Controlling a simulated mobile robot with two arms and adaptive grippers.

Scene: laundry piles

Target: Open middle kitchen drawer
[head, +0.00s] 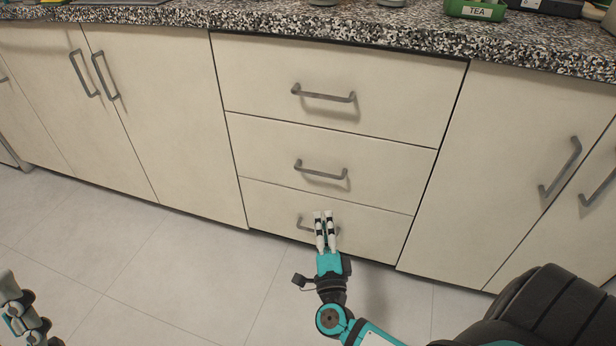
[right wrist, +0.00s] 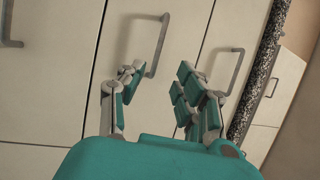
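The middle drawer (head: 390,160) is a cream front with a grey bar handle (head: 320,170). It is shut, flush between the top drawer (head: 400,95) and the bottom drawer (head: 370,230). My right gripper (head: 324,213) is in front of the drawers and overlaps the bottom drawer's handle in the head view. In the right wrist view, its fingers (right wrist: 157,82) are apart with nothing between them, and the middle handle (right wrist: 163,45) shows just beyond them, apart from them.
Cupboard doors with bar handles flank the drawers on the left (head: 160,110) and right (head: 500,150). A speckled countertop (head: 360,28) overhangs them, with a green TEA tin (head: 474,10) on it. The tiled floor (head: 180,270) in front is clear.

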